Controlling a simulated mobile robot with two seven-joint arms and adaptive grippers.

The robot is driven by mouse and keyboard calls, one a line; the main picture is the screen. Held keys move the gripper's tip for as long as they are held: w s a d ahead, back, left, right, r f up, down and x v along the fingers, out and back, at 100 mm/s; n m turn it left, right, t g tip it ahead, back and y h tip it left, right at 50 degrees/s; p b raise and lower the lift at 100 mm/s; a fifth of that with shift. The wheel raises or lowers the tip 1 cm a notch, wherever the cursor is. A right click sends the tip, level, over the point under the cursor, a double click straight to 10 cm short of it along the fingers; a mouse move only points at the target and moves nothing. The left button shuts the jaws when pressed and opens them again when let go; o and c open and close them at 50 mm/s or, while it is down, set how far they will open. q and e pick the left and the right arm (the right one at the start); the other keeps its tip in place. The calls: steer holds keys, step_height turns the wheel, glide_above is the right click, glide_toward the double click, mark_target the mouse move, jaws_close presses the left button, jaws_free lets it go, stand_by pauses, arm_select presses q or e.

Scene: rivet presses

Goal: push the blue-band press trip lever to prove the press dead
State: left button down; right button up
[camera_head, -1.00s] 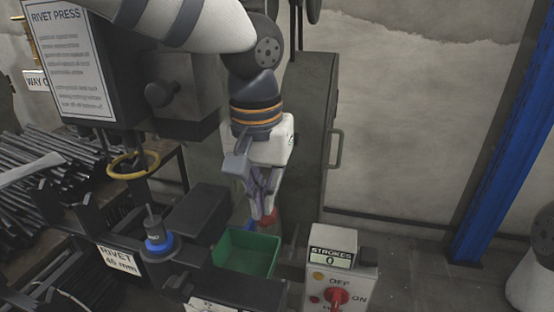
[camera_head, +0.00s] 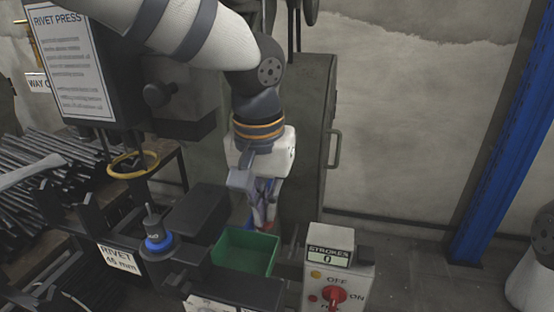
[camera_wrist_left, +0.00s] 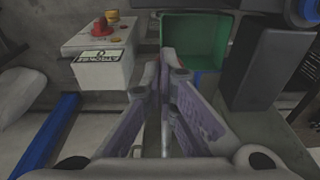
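My left gripper (camera_head: 264,220) points down behind the green bin (camera_head: 247,252) in the head view. Its fingers look closed together in the left wrist view (camera_wrist_left: 168,58), with nothing visible between them. A little red and blue shows beside the fingertips in the head view, mostly hidden. I cannot tell whether this is the trip lever or whether the fingers touch it. The press (camera_head: 80,60) stands at the left with its sign. A blue collar (camera_head: 158,243) sits around a dark post below it. My right gripper is not in view.
A grey switch box (camera_head: 345,283) with a red knob stands right of the bin, and its stroke counter (camera_head: 331,256) reads 0. A dark cabinet (camera_head: 312,130) stands behind my gripper. Metal rods (camera_head: 60,170) lie at the left.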

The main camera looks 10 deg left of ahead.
arm_select(q)
steer(key=shift+s+a+f+g, duration=0.1)
steer(key=shift+a+f+g, duration=0.05)
steer(key=shift+f, duration=0.35)
steer(key=shift+s+a+f+g, duration=0.1)
steer(key=shift+f+g, duration=0.05)
steer(key=shift+f, duration=0.35)
step_height(320, 180, up, 6)
steer(key=s, duration=0.2)
steer(key=shift+s+a, duration=0.15)
steer(key=shift+a, duration=0.15)
steer(key=shift+d, duration=0.1)
